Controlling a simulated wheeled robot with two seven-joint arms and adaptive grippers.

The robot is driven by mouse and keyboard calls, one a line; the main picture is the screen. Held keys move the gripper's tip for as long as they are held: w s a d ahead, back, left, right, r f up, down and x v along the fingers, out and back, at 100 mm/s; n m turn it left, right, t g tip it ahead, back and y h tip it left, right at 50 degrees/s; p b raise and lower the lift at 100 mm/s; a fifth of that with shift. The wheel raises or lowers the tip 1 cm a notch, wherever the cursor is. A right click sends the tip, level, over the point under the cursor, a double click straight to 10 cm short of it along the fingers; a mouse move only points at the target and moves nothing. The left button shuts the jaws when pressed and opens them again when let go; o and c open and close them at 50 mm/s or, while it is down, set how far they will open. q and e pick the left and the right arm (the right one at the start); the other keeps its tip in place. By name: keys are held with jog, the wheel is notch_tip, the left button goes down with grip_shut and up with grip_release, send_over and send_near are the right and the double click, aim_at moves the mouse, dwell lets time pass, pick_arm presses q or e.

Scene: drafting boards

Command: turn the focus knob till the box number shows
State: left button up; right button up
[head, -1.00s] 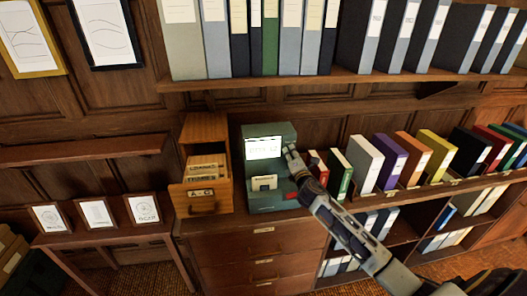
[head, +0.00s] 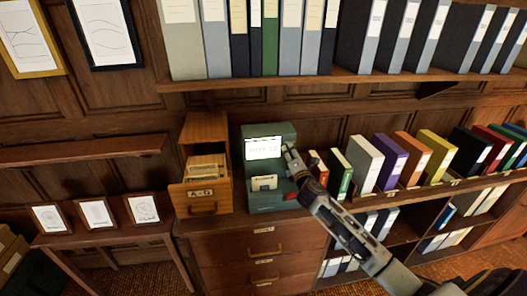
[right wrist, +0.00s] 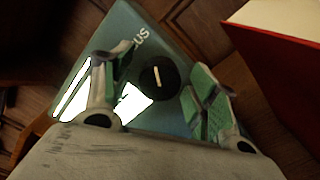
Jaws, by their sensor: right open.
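The green viewer box (head: 285,184) stands on the cabinet, with a bright lit screen (head: 263,148) on its front. Dark marks show on the screen, too small and blurred to read. The black round focus knob (right wrist: 160,78) with a white line shows in the right wrist view. My right gripper (head: 291,158) is at the viewer's right side. In the right wrist view its two green-padded fingers (right wrist: 155,80) are apart, with the knob between them and gaps on both sides. The knob is hidden by the gripper in the head view. My left gripper is not in view.
An open wooden card drawer (head: 204,196) stands left of the viewer. A small red book (head: 316,165) and a green book (head: 339,176) stand close to its right, near my arm. Binders fill the shelf above (head: 300,79). A red block (right wrist: 285,70) shows near the right finger.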

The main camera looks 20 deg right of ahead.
jog(key=shift+s, duration=0.15)
jog(key=shift+p+v, duration=0.35)
jog(key=shift+v, duration=4.05)
